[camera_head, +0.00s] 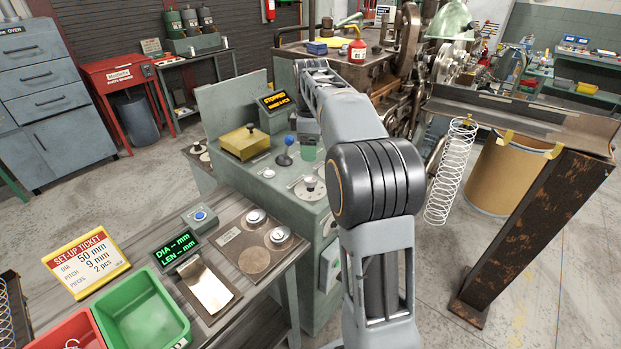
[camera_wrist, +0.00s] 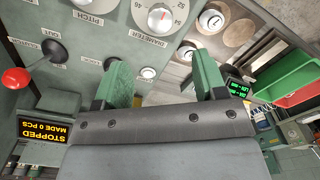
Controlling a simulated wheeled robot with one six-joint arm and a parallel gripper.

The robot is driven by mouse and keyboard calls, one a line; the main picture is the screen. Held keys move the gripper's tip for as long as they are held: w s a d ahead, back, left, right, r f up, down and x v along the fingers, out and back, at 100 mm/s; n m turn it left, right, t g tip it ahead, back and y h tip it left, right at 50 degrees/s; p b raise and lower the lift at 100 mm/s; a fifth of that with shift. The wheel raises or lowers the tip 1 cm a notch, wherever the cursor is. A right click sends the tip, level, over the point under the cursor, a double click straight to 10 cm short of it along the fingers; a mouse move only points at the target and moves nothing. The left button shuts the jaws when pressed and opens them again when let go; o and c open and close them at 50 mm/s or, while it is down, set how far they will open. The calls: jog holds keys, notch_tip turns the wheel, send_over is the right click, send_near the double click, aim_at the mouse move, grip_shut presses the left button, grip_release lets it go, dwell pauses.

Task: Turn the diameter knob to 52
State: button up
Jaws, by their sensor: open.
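In the head view a pale dial (camera_head: 310,188), which looks like the same knob, sits on the green machine's top beside my arm. My gripper (camera_wrist: 159,78) shows two green fingers wide apart with nothing between them. The knob lies beyond the fingertips, apart from them. In the head view my arm hides part of the panel.
The bench holds a set-up ticket (camera_head: 87,262) reading DIA 50 mm, a DIA/LEN display (camera_head: 176,249) and a green bin (camera_head: 142,310).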

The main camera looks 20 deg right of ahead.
aim_at(310, 178)
notch_tip(310, 178, down, 10)
jog(key=shift+f, duration=0.1)
dwell(0.4)
jog(key=shift+c, duration=0.3)
jog(key=c, duration=0.9)
jog(key=shift+o, duration=0.2)
jog(key=m+p, duration=0.1)
jog(key=m, duration=0.3)
jog(key=shift+m, duration=0.4)
jog(key=m+p, duration=0.1)
jog(key=m, duration=0.3)
jog(key=shift+m, duration=0.4)
